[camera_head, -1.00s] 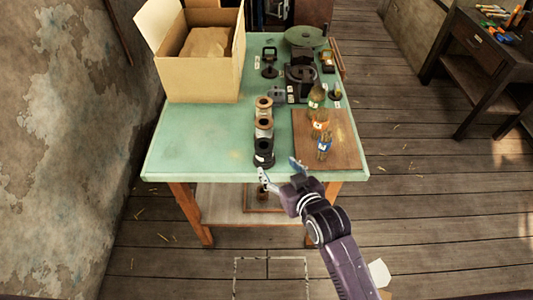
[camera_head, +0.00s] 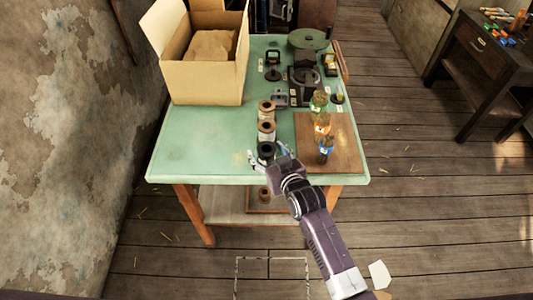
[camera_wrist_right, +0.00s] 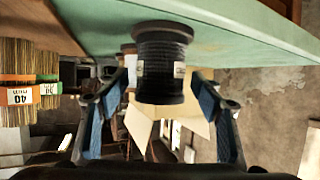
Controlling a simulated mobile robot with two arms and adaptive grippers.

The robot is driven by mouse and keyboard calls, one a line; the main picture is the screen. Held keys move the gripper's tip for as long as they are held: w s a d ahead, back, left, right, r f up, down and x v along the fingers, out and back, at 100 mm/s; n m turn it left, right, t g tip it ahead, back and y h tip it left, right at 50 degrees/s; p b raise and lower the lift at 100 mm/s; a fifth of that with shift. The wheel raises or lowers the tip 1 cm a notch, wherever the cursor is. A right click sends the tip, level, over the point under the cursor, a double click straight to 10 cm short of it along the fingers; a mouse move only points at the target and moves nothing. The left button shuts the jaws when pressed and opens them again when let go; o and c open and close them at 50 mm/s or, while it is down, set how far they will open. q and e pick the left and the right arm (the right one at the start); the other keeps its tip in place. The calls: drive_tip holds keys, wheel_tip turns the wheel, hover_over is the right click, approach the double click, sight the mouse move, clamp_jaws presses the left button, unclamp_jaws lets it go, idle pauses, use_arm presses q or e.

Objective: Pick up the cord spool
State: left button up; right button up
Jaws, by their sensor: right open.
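Three cord spools stand in a row on the green table: a brown-topped one (camera_head: 266,106) at the back, another brown-topped one (camera_head: 266,130) in the middle, and a black one (camera_head: 266,150) nearest the front edge. My right gripper (camera_head: 268,157) is open at the black spool, one finger on either side. In the right wrist view the black spool (camera_wrist_right: 163,65), with a white label, stands between the open fingers (camera_wrist_right: 158,88), with gaps showing on both sides. The gripper partly hides its base in the head view. My left gripper is not in view.
An open cardboard box (camera_head: 200,85) sits at the back left. Black press parts (camera_head: 304,76) stand behind. The table's front left (camera_head: 200,150) is clear.

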drive_tip(key=shift+w, duration=0.1)
drive_tip(key=shift+c, duration=0.6)
drive_tip(key=c, duration=1.2)
